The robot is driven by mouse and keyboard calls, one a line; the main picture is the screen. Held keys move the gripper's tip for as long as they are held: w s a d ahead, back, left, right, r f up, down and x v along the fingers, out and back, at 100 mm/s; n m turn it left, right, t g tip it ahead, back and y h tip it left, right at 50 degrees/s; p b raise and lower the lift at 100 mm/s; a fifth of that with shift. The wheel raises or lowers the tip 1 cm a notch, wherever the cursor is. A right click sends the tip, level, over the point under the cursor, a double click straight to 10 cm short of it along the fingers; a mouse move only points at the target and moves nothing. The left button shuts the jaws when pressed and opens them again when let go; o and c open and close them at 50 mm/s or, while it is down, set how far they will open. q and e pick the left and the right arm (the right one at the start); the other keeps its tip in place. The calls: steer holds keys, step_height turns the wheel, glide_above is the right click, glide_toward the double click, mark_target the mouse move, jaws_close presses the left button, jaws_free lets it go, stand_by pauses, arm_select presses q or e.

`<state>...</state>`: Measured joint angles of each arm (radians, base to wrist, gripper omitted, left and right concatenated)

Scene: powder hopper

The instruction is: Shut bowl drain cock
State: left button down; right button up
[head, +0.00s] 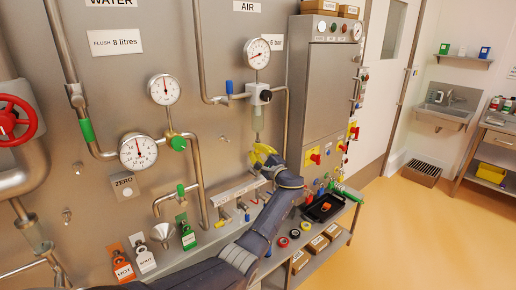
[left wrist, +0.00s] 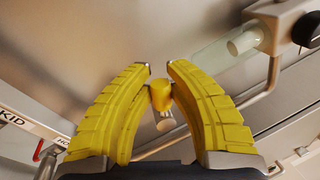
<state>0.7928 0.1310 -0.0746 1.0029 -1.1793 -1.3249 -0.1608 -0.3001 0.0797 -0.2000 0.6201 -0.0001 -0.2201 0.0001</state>
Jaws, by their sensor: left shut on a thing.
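My left gripper (head: 262,155) has its yellow fingers below the clear bowl (head: 257,120) of the air unit, against the grey panel. In the left wrist view the fingers (left wrist: 160,75) are closed around a small yellow knob (left wrist: 161,92) with a pale round stub, which I take to be the drain cock. The knob sits between the fingers, just below their tips. A clear tube-like bowl (left wrist: 222,52) shows at upper right there. In the head view the fingers hide the cock. The knob's turn position is hard to tell. My right gripper is in no view.
The air gauge (head: 257,53) and blue-handled valve (head: 229,88) are above. Green-handled valves (head: 178,143) and another gauge (head: 138,152) are at left. A grey cabinet (head: 325,100) stands right of the gripper. A black tray (head: 323,208) and tape rolls lie on the shelf below.

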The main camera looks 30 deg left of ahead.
arm_select(q)
steer(key=shift+s+f+n+g+y, duration=0.25)
steer(key=shift+f+n, duration=0.35)
steer(key=shift+n, duration=0.75)
steer(key=shift+w+f+n+g+y, duration=0.1)
steer(key=shift+f+n+g, duration=0.35)
steer(key=shift+n, duration=0.9)
steer(key=shift+f, duration=0.2)
steer(key=c, duration=1.3)
jaws_free()
steer(key=shift+o, duration=0.2)
steer(key=shift+s, duration=0.1)
steer(key=v, duration=1.2)
